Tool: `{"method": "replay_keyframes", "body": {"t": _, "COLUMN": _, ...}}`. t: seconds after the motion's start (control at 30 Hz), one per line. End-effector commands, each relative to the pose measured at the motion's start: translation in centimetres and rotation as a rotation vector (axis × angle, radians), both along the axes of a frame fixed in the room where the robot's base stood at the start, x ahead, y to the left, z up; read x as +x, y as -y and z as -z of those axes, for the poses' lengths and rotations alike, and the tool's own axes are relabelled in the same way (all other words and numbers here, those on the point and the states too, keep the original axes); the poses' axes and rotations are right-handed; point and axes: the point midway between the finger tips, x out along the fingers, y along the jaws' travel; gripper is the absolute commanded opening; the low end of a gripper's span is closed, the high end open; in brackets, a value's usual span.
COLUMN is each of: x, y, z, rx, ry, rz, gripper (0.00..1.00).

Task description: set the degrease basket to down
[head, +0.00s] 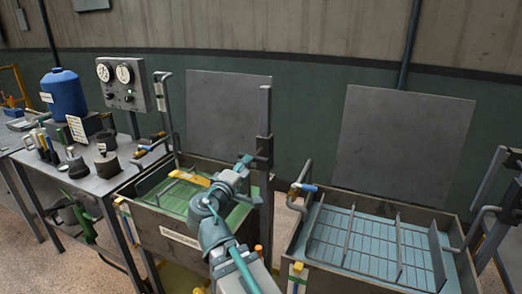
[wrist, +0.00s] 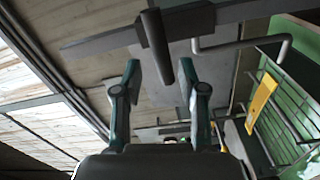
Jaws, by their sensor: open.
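The left tank (head: 165,228) holds green liquid and a wire basket (head: 165,190) with a yellow tag (head: 190,178). The tank's front label is too small to read, so I cannot confirm it is the degrease one. My gripper (head: 246,160) is at that block, above the tank's right side. In the wrist view my gripper (wrist: 160,72) is open, with a dark rod-like handle (wrist: 155,45) between the fingertips' lines. I cannot tell whether the fingers touch it.
A right tank (head: 350,280) with pale blue liquid and a wire rack (head: 370,240) stands beside it. A bench (head: 95,183) at left carries a blue drum (head: 63,95) and small tools.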

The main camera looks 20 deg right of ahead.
Motion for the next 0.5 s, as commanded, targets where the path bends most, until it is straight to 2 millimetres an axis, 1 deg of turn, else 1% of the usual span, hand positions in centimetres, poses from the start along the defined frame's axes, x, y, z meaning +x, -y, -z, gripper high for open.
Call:
{"method": "replay_keyframes", "body": {"t": 0.03, "x": 0.3, "y": 0.3, "z": -0.5, "rx": -0.001, "ry": -0.003, "rz": 0.001, "gripper": 0.41}}
{"method": "replay_keyframes", "body": {"t": 0.27, "x": 1.3, "y": 1.5, "z": -0.6, "rx": 0.0, "ry": -0.006, "rz": 0.0, "gripper": 0.41}}
{"method": "replay_keyframes", "body": {"t": 0.3, "x": 2.0, "y": 2.2, "z": -0.3, "rx": 0.0, "ry": -0.004, "rz": 0.004, "gripper": 0.41}}
{"method": "replay_keyframes", "body": {"t": 0.5, "x": 4.6, "y": 5.1, "z": -0.3, "rx": 0.001, "ry": -0.003, "rz": 0.003, "gripper": 0.41}}
